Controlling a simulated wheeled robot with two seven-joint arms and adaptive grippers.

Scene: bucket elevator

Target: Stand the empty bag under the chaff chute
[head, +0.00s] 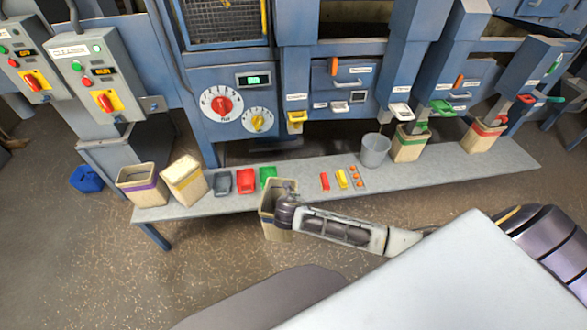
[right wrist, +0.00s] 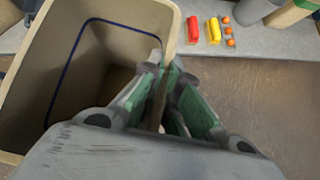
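My right gripper (head: 286,196) is shut on the rim of an open beige bag (head: 272,222), at the front edge of the bench. In the right wrist view the bag (right wrist: 75,85) looks empty, with a blue line around its inside, and its wall runs between the two fingers (right wrist: 168,105). My left gripper is out of view.
The grey bench (head: 225,203) carries an open purple-banded bag (head: 142,186), a tilted beige bag (head: 185,181), small grey, red and green bins, and red, yellow and orange pieces. A grey bucket (head: 375,152) and two bags (head: 409,147) stand right. Bench below the yellow chute looks clear.

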